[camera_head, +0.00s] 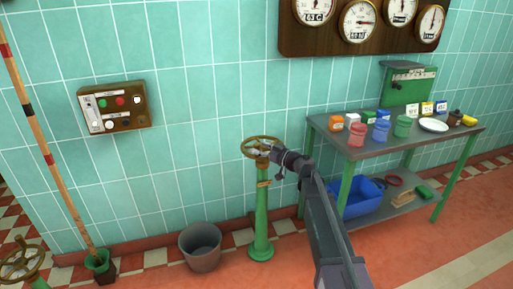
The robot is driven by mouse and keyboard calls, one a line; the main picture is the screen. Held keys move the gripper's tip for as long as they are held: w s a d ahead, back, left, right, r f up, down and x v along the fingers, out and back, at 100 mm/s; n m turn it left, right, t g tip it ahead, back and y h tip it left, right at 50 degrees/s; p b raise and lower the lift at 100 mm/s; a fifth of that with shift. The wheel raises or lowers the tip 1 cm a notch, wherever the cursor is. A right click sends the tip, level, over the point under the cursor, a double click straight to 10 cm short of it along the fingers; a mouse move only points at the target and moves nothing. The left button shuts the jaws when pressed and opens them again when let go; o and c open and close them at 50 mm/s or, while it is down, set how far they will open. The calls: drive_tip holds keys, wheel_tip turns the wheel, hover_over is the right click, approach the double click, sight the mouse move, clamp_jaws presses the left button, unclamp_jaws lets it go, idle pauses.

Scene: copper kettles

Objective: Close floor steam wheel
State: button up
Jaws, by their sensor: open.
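A brass handwheel (258,140) sits on top of a green floor pedestal (261,215) in front of the tiled wall. My gripper (268,148) is open at the right side of this wheel, with its fingers overlapping the rim in the picture. I cannot tell whether they touch the rim. My arm comes up from the lower right and covers the floor there. Part of a second brass handwheel (20,262) on a green post shows at the lower left edge.
A grey bucket (200,247) stands left of the pedestal. A green-legged table (370,150) with jars and boxes stands to the right, with a blue crate (362,199) below. A button box (113,107) and a gauge board (350,45) are on the wall. A long striped pole (45,140) leans at left.

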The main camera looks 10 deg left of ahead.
drive_tip(key=shift+x, duration=1)
clamp_jaws()
